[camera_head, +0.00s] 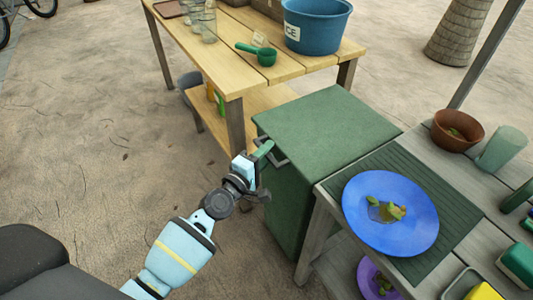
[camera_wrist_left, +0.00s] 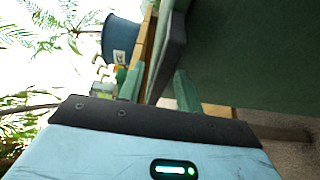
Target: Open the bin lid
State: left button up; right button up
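The green bin (camera_head: 290,190) stands between the wooden table and the grey counter, its flat green lid (camera_head: 325,122) lying closed on top. A grey handle (camera_head: 279,160) sticks out at the lid's left front edge. My left gripper (camera_head: 266,155) is at this handle, with one green finger showing beside it. Whether the fingers touch the handle is hidden. My right gripper is in neither view.
A wooden table (camera_head: 225,70) behind holds a blue bucket (camera_head: 317,28), a green scoop (camera_head: 262,54) and glass jars (camera_head: 206,24). The grey counter (camera_head: 480,190) at the right, close to the bin, holds a blue plate (camera_head: 365,230) and a brown bowl (camera_head: 457,130). Sandy ground at left is clear.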

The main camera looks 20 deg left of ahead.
pick_arm(q)
jog(key=shift+w+d, duration=0.1)
jog(key=shift+w, duration=0.15)
grip_shut()
dwell(0.3)
